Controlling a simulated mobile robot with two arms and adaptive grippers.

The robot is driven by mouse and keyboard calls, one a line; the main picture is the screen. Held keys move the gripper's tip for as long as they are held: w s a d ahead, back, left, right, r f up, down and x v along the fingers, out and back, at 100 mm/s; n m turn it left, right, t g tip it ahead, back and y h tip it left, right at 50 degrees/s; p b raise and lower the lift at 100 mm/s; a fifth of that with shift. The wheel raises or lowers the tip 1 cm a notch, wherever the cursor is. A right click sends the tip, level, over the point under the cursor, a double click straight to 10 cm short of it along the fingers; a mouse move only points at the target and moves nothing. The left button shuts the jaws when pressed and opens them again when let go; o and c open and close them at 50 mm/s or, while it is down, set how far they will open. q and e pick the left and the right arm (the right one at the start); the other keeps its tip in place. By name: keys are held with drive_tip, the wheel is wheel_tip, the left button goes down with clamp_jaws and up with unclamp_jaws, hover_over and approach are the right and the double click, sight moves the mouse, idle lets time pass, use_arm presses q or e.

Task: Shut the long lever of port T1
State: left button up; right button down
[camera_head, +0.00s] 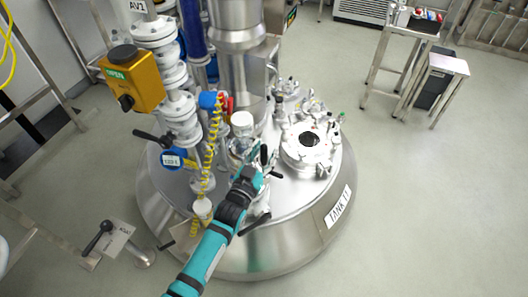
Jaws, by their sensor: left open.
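My left gripper (262,160) reaches in from the bottom over the steel tank (250,262). It is open, its fingers at the fittings on the tank's top. A black lever (256,224) sticks out beside my left wrist, on the near side of the tank top. A shorter black handle (276,174) shows just right of the fingers. No T1 marking is readable, so I cannot tell which lever belongs to that port. My arm and gripper hide part of the fittings below them. I cannot tell whether the fingers touch anything. My right gripper is not in view.
A round white-rimmed port (308,140) sits right of the gripper. White flanged pipes with a yellow actuator box (132,78) and a coiled yellow hose (210,145) stand at left. A lever post (118,238) stands front left. The floor at right is clear up to the tables.

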use_arm(q)
drive_tip(key=shift+c, duration=0.4)
clamp_jaws()
